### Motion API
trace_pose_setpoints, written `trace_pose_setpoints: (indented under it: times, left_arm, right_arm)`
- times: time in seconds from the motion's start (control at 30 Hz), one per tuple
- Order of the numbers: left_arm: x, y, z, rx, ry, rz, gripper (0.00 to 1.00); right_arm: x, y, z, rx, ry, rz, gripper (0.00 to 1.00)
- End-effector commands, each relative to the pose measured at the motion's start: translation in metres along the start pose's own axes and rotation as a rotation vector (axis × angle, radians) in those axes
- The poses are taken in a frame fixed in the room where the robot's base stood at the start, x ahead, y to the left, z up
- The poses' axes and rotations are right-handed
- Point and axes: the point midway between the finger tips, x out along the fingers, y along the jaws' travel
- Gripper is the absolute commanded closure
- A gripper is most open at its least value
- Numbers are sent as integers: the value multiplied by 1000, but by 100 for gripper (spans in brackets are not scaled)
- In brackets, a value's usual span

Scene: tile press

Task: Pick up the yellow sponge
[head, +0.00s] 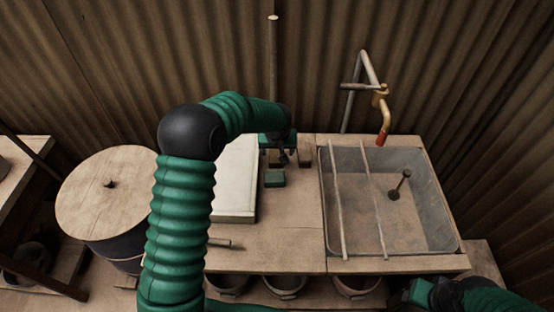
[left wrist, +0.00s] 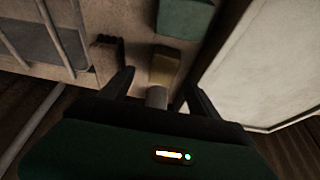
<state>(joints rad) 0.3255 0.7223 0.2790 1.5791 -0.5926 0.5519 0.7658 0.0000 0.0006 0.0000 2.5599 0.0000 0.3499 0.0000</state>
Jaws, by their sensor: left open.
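The yellow sponge (left wrist: 165,64) shows in the left wrist view as a dull yellow block on the wooden top, between and beyond my open fingers. In the head view it is hidden behind my left gripper. My left gripper (head: 281,156) is over the back of the bench; its two spread fingers (left wrist: 158,84) show in the left wrist view with a grey cylinder (left wrist: 156,97) between them. I see no contact with the sponge. My right gripper (head: 418,292) is at the bottom right, and its jaws are not clear.
A green block (head: 275,178) lies just in front of the sponge, also in the left wrist view (left wrist: 185,18). A small dark brown block (head: 305,158) is to the right. A pale slab (head: 236,180) is left, a sink basin (head: 440,205) right. The front bench is mostly clear.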

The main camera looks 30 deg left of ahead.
Motion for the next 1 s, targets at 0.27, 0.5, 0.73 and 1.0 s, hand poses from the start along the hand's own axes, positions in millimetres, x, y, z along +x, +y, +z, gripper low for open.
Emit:
trace_pose_setpoints:
  times: [0.27, 0.5, 0.73, 1.0]
  left_arm:
    - [40, -4, 4, 0, -3, 0, 29]
    - [62, -4, 3, 1, 0, 1, 29]
    - [61, -4, 3, 1, 0, 1, 41]
    - [61, -4, 3, 1, 0, 1, 76]
  right_arm:
    - [4, 0, 1, 0, 0, 0, 64]
    - [6, 0, 1, 0, 0, 0, 64]
    - [6, 0, 1, 0, 0, 0, 64]
    - [6, 0, 1, 0, 0, 0, 64]
